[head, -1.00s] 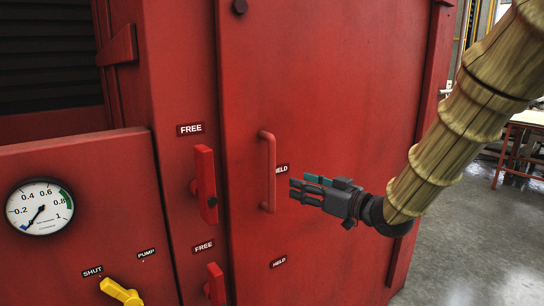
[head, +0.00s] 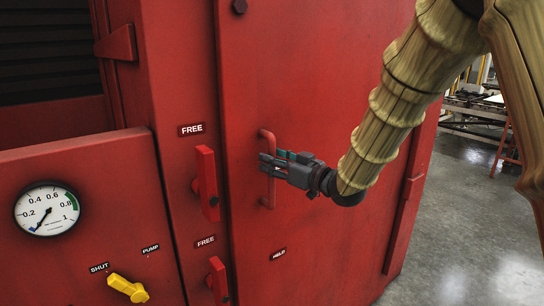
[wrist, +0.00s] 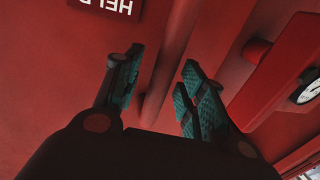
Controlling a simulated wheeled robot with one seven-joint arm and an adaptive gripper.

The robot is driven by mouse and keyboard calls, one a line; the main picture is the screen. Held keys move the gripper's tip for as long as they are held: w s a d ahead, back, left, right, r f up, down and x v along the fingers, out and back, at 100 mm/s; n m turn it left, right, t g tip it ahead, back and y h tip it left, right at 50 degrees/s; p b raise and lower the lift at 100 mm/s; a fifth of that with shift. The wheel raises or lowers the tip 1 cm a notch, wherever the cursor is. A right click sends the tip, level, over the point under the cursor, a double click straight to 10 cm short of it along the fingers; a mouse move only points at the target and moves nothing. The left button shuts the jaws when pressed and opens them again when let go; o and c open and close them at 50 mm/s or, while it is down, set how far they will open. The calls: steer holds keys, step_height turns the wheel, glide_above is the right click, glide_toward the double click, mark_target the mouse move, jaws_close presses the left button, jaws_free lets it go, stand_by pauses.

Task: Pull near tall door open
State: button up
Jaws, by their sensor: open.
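The tall red door (head: 340,90) fills the middle of the head view and looks closed. Its upright red bar handle (head: 268,199) is near the door's left edge. My gripper (head: 268,165) is at the middle of the handle, coming from the right, with its fingers overlapping the bar in the head view. In the wrist view the handle bar (wrist: 158,100) runs between the two open teal-padded fingers (wrist: 160,65), and the fingers are not closed on it. Whether either finger touches the bar I cannot tell.
Two red levers, an upper one (head: 207,182) and a lower one (head: 218,281), sit left of the door beside FREE labels. A gauge (head: 47,209) and a yellow valve handle (head: 128,288) are further left. Open grey floor (head: 450,220) lies to the right.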

steer(key=shift+w+a, duration=0.25)
steer(key=shift+a, duration=0.1)
jaws_close()
